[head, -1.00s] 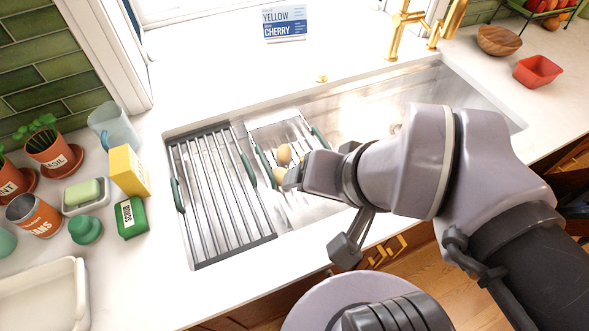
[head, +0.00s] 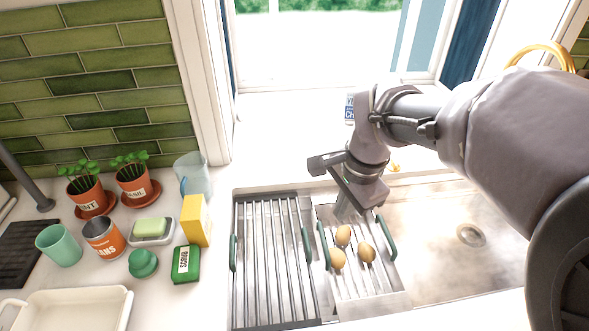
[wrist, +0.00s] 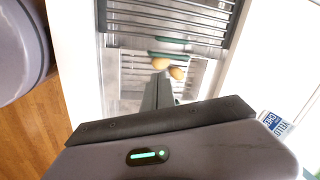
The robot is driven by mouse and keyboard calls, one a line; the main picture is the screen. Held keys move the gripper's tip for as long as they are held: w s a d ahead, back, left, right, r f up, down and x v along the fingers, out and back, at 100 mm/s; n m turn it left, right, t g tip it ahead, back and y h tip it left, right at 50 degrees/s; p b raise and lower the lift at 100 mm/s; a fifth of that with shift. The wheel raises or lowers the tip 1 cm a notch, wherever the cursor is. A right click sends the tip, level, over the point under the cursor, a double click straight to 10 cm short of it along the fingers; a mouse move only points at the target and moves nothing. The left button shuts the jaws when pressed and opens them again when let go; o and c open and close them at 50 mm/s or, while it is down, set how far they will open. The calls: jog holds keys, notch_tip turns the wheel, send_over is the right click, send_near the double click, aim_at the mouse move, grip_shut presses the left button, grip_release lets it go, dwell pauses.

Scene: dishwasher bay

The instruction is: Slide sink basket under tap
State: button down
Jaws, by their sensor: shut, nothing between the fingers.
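The sink basket (head: 385,303) is a metal wire tray with green side handles. It sits at the left part of the sink, beside a slatted rack, with three brown, egg-like items (head: 366,252) in it. It also shows in the wrist view (wrist: 133,66). My gripper (head: 345,213) is shut and empty, pointing down at the basket's back end. Whether it touches the basket I cannot tell. In the wrist view, its fingers (wrist: 157,92) overlap the basket. The gold tap (head: 543,48) shows only as a curve at the upper right; my arm hides the rest.
The slatted rack (head: 268,262) covers the sink's left end. The sink floor right of the basket is bare, with a drain (head: 471,235). A yellow box (head: 196,220), green scrub box (head: 186,264) and glass pitcher (head: 194,174) stand on the left counter.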

jog(key=w+a+f+m+g+h, duration=0.15)
jog(key=w+a+f+m, duration=0.3)
jog(key=w+f, duration=0.5)
notch_tip(320, 180, down, 11)
jog(key=s+b, duration=0.1)
jog(key=b, duration=0.2)
jog(key=shift+s+b, duration=0.3)
jog(key=shift+s, duration=0.05)
jog(key=shift+f+g+y, duration=0.1)
jog(key=shift+g+y, duration=0.15)
